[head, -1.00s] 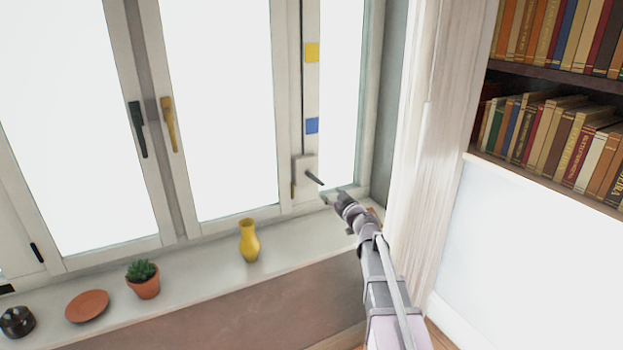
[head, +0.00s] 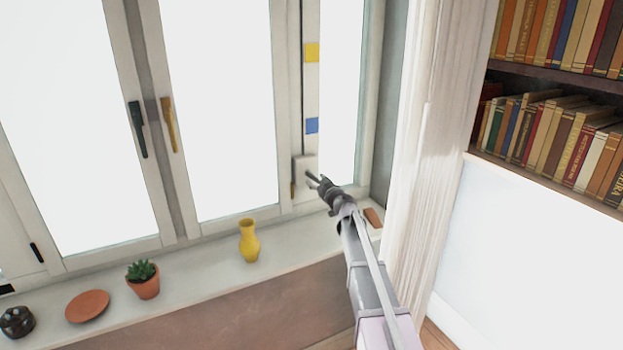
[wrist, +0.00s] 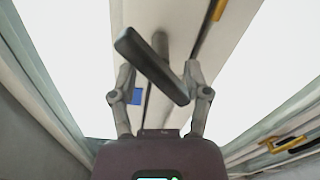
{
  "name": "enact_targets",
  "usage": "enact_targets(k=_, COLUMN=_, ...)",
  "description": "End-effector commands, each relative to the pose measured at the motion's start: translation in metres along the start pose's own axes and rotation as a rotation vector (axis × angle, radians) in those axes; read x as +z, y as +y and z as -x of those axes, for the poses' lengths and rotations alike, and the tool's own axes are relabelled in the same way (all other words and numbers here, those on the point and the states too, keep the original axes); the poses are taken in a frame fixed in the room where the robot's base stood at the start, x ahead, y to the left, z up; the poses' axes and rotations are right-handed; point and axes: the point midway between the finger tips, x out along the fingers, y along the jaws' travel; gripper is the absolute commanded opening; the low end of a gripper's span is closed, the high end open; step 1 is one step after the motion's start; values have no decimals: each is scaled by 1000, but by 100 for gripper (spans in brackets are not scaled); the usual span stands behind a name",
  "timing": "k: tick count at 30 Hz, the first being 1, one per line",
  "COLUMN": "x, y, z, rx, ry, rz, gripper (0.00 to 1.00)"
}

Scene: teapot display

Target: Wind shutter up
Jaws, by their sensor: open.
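The shutter winder is a pale box (head: 303,165) on the narrow window post, with a dark crank handle (head: 312,179) sticking out. In the wrist view the dark handle (wrist: 150,64) slants across the space between my fingers, from upper left to lower right. My gripper (head: 323,186) is open at the handle in the head view. In the wrist view my gripper (wrist: 160,82) has a finger on each side of the handle's lower part. I cannot tell whether either finger touches it. My gripper partly hides the handle in the head view.
Blue (head: 312,125) and yellow (head: 312,53) squares mark the post above the winder. A yellow vase (head: 249,241), potted plant (head: 143,279) and terracotta dish (head: 87,306) stand on the sill to the left. A brown piece (head: 373,217) lies right of my arm.

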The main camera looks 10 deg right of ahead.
Motion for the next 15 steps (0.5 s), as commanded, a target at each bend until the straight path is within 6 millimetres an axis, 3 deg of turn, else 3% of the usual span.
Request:
enact_targets(k=6, x=0, y=0, z=-24, rx=0, ry=0, rz=0, gripper=62)
enact_targets(k=15, x=0, y=0, z=-29, rx=0, ry=0, rz=0, gripper=62)
